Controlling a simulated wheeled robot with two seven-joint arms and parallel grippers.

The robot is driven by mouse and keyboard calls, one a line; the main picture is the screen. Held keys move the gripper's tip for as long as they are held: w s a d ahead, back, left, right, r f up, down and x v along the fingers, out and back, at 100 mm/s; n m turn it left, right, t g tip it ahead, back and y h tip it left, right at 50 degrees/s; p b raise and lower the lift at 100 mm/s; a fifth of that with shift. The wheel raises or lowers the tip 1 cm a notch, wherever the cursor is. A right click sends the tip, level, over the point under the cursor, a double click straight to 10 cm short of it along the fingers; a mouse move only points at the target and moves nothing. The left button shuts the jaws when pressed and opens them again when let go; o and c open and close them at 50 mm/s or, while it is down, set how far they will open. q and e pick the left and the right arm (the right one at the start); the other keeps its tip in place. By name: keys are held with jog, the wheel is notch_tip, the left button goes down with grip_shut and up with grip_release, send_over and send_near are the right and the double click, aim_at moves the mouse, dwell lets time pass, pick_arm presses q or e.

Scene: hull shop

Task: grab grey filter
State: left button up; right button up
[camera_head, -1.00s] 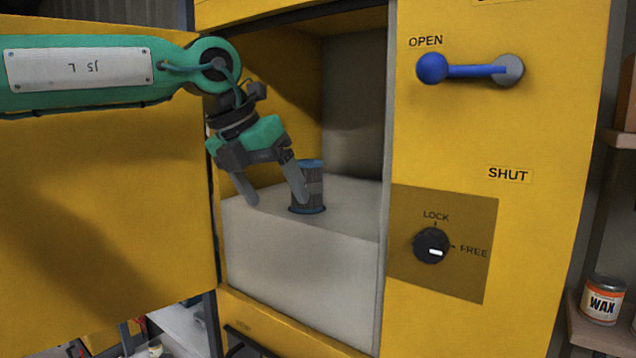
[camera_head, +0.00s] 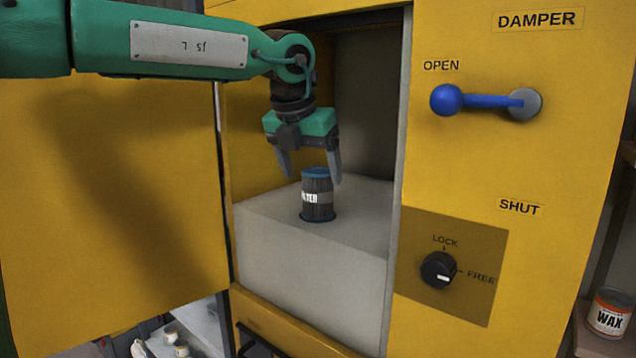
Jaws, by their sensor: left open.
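The grey filter (camera_head: 317,199) is a dark grey cylinder with a blue top rim and a white label reading "LTER". It stands upright on the pale block (camera_head: 310,270) inside the yellow cabinet, in a dark-edged seat. My left gripper (camera_head: 311,180) is open, pointing down, with one finger on each side of the filter's top in the picture. Its palm is above the filter; I cannot tell whether the fingers touch it. My right gripper is not in view.
The yellow cabinet's door (camera_head: 110,210) stands open at left. Its right panel carries a blue damper lever (camera_head: 485,101) beside "OPEN" and a black knob (camera_head: 438,270) marked lock and free. A wax can (camera_head: 609,312) stands on a shelf at right.

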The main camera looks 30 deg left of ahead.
aim_at(316, 170)
pick_arm(q)
jog(key=shift+w+a+p, duration=0.1)
jog(key=shift+w+p, duration=0.25)
jog(key=shift+w, duration=0.35)
jog(key=shift+w+f+p, duration=0.1)
jog(key=shift+w+p, duration=0.2)
jog(key=shift+p, duration=0.05)
jog(key=p+x, duration=0.2)
jog(key=x, duration=0.2)
jog(key=shift+w+a+f, duration=0.1)
jog(key=shift+w+f, duration=0.05)
jog(key=shift+f, duration=0.3)
jog(key=shift+c, duration=0.2)
jog(key=shift+r, duration=0.1)
jog(key=c, duration=1.1)
